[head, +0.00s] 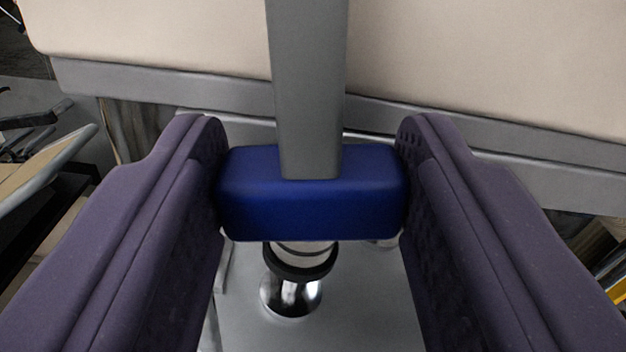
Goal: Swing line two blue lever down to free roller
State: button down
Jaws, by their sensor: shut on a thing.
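The blue lever handle (312,210) is a rounded dark blue block in the middle of the head view. A flat grey lever bar (308,85) runs from it up out of the top of the picture. My gripper (312,190) is shut on the blue handle, with one dark purple finger pressed against each end of it. A cream-coloured surface (480,55), perhaps the roller, lies behind the bar; I cannot tell for sure. The far end of the lever is out of view.
A grey rail (180,88) runs across behind the handle. Below the handle stands a chrome post with a black ring (295,285) on a grey plate (355,310). Tan, board-like items (45,175) lie at the left edge, and a yellow piece (612,290) shows at the right edge.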

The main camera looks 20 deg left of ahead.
jog(key=shift+c, duration=2.2)
grip_release()
jog(key=shift+a, duration=0.1)
jog(key=b+v, duration=0.1)
jog(key=v, duration=0.7)
jog(key=shift+w, duration=0.1)
